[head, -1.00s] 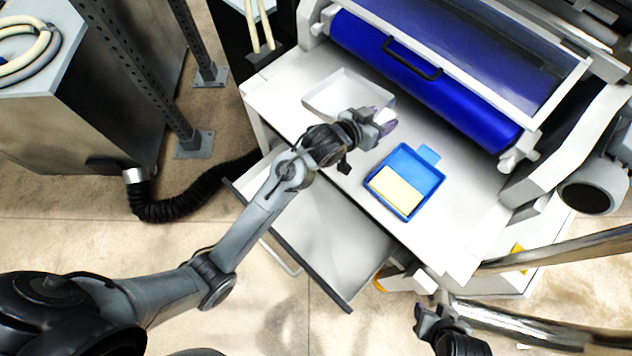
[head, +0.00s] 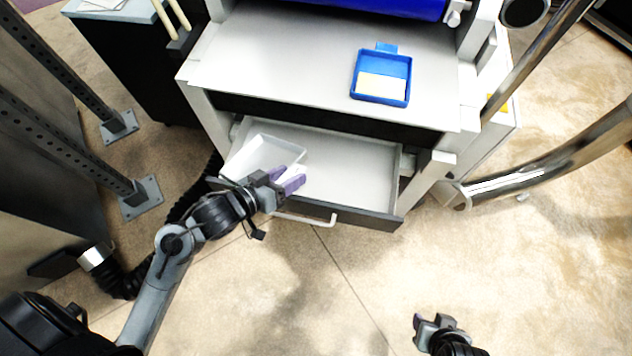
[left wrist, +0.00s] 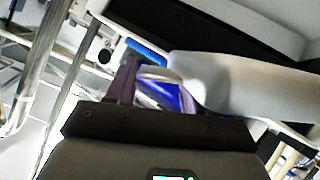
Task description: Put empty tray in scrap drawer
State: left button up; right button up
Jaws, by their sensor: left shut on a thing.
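The empty white tray (head: 258,152) is at the left part of the open scrap drawer (head: 355,172), below the table top. Whether it touches the drawer floor I cannot tell. My left gripper (head: 291,181), with purple fingertips, is shut on the tray's near right side. In the left wrist view the tray (left wrist: 235,85) fills the right side, with its wall between the purple fingers (left wrist: 150,85). My right gripper (head: 433,322) is above the floor at lower right, empty, with its fingers apart.
A blue tray (head: 408,88) with a pale yellow block (head: 381,86) rests on the machine's table top (head: 290,55). The drawer's dark front edge and handle (head: 308,219) face me. Metal posts (head: 75,125) stand at left, a curved metal pipe (head: 540,178) at right.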

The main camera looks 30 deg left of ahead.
pick_arm(q)
jog(key=w+d+r+b+x, duration=0.1)
jog(key=r+b+x, duration=0.2)
jog(key=x, duration=1.4)
jog(key=shift+d+r+h+b, duration=0.15)
jog(key=shift+d+h+b, duration=0.05)
jog(key=shift+h+b, duration=0.15)
notch_tip(320, 180, down, 14)
jog(key=b, duration=0.4)
jog(key=shift+r, duration=0.2)
jog(key=shift+c, duration=0.6)
jog(key=shift+a+f+b, duration=0.1)
jog(key=shift+f+b, duration=0.75)
jog(key=shift+f, duration=1.4)
jog(key=o, duration=1.3)
pick_arm(e)
jog(key=s+x, duration=0.1)
jog(key=x, duration=0.8)
jog(key=shift+s+d+f, duration=0.15)
jog(key=shift+d+f, duration=0.1)
jog(key=shift+f, duration=0.25)
